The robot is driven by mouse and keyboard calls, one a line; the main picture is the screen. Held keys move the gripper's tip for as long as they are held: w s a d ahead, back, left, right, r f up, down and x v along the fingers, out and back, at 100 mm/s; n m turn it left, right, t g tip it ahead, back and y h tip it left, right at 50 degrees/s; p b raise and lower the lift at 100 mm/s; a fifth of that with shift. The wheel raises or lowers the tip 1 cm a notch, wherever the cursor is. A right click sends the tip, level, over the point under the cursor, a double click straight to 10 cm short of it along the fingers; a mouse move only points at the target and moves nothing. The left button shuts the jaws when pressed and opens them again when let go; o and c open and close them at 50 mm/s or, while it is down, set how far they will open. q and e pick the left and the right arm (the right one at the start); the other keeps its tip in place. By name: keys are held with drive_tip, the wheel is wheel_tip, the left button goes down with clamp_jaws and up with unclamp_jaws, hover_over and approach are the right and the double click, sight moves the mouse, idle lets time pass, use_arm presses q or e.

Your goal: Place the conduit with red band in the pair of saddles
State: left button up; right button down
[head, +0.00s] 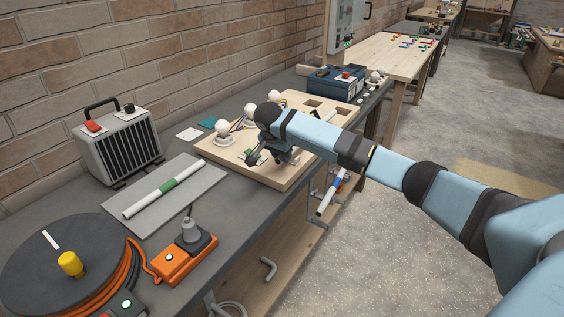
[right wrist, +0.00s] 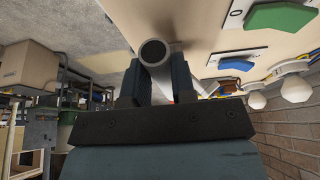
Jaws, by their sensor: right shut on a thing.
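My right gripper (head: 262,157) is over the front part of the wooden board (head: 285,180) on the bench. In the right wrist view the gripper (right wrist: 153,82) is shut on a pale grey tube (right wrist: 153,52), with a finger on each side and its open end towards the camera. No band shows on the part of the tube in sight, so I cannot tell its colour. The arm and gripper hide most of it in the head view. My left gripper is not in view.
A green-banded conduit (head: 168,184) lies on a grey mat (head: 203,182). A blue-banded conduit (head: 333,192) is at the bench's front side. White bulbs (head: 222,127) stand on the board. A heater (head: 120,142), orange socket box (head: 184,260) and cable reel (head: 50,270) stand left and in front.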

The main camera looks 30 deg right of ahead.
drive_tip(key=shift+f, duration=1.55)
drive_tip(key=c, duration=0.9)
unclamp_jaws()
drive_tip(key=shift+f, duration=0.15)
drive_tip(key=shift+c, duration=0.2)
drive_tip(key=shift+r, duration=0.45)
drive_tip(key=v, duration=1.1)
drive_tip(key=shift+r, duration=0.25)
drive_tip(key=shift+s+a+f, duration=0.1)
drive_tip(key=shift+a, duration=0.05)
